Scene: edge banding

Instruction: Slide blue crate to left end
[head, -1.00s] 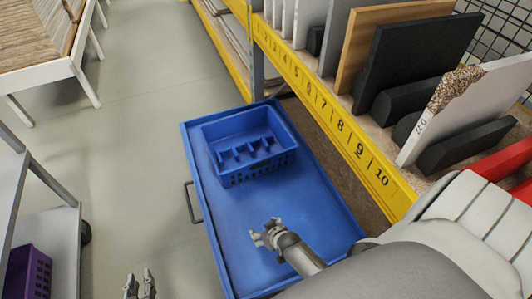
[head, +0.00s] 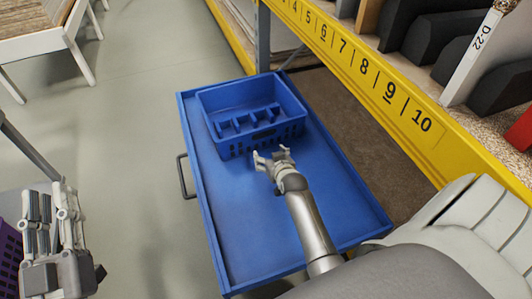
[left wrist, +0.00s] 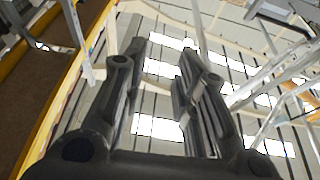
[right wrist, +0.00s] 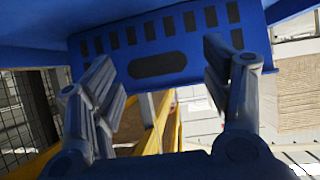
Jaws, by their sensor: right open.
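The blue crate (head: 214,122) sits upright inside the blue tray top (head: 245,235) of a cart, close to the tray's far end in the head view. It has a slotted wall and low dividers inside. My right gripper (head: 272,158) is open at the crate's near wall. In the right wrist view that wall (right wrist: 165,35), with its dark hand slot, lies just beyond the open fingers (right wrist: 158,80). I cannot tell whether they touch it. My left gripper (head: 52,205) is raised at the left, away from the cart, its fingers apart and empty in the left wrist view (left wrist: 165,75).
A yellow numbered shelf edge (head: 400,105) runs along the cart's right side, with upright boards (head: 478,50) above it. A dark handle (head: 185,176) sticks out from the cart's left side. A purple crate (head: 8,255) is at the lower left. Grey floor lies left of the cart.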

